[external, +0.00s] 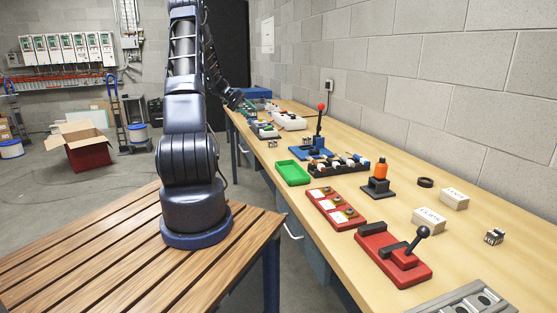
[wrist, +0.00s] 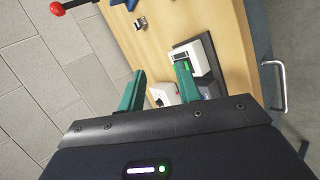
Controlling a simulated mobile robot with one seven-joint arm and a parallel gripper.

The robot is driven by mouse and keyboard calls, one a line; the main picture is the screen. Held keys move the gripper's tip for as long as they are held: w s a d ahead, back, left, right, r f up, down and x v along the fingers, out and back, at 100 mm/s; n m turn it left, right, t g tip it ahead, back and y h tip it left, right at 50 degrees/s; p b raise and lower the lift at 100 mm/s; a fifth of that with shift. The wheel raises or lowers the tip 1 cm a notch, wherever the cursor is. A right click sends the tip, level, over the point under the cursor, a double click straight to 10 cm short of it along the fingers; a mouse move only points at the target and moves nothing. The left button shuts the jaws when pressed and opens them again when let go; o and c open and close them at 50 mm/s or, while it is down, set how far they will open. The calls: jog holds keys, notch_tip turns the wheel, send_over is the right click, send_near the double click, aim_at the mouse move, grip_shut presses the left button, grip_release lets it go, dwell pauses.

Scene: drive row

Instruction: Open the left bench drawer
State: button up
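The bench (external: 450,225) runs along the right wall, with blue-grey drawer fronts below its top. One silver drawer handle (external: 292,231) shows beside the wooden slatted platform, and another small handle (external: 243,146) shows farther left along the bench. In the wrist view a silver bar handle (wrist: 277,85) stands on a grey-blue front (wrist: 258,45) at the right. Both visible fronts look closed. My gripper (external: 235,101) is above the far end of the bench. In the wrist view its two green fingers (wrist: 160,88) are apart and empty, over the bench top and away from the handle.
A white device (wrist: 187,60) lies on the bench near my fingers.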

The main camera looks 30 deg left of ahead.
jog(key=w+a+f+n+t+h, duration=0.1)
jog(key=a+f+n+t, duration=0.45)
jog(key=a+f, duration=1.8)
jog(key=w+d+f+m+t, duration=0.1)
jog(key=w+d+f, duration=0.2)
jog(key=w+d, duration=0.4)
jog(key=shift+w+d, duration=0.2)
jog(key=shift+d, duration=0.65)
jog(key=shift+f, duration=0.1)
grip_shut()
